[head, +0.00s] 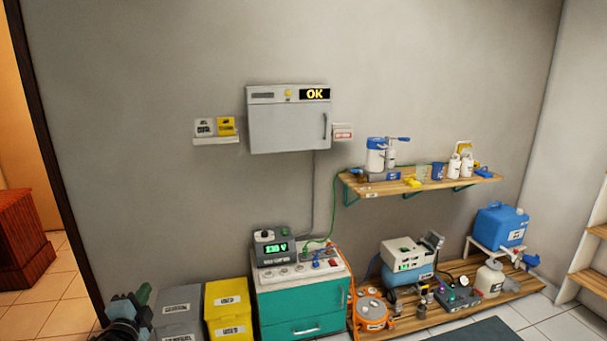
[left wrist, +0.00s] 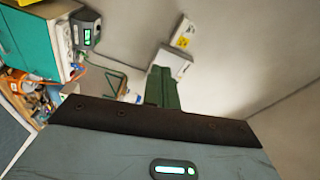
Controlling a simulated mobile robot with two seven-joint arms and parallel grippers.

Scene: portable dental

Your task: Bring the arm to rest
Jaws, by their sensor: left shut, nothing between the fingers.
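My left gripper (head: 143,298) shows at the lower left edge of the head view, beside the grey bin and low in front of the wall. Its dark green fingers are together and hold nothing. In the left wrist view the green fingers (left wrist: 162,88) stand up close together past the dark edge of my wrist. The rest of my left arm is mostly cut off by the bottom of the head view. My right gripper is in neither view.
A grey bin (head: 180,309) and a yellow bin (head: 228,304) stand near my gripper. A teal cabinet (head: 300,307) carries a meter. A wall cabinet (head: 288,130) reads OK. A wooden shelf (head: 365,190) holds bottles; equipment fills a low wooden platform (head: 520,283).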

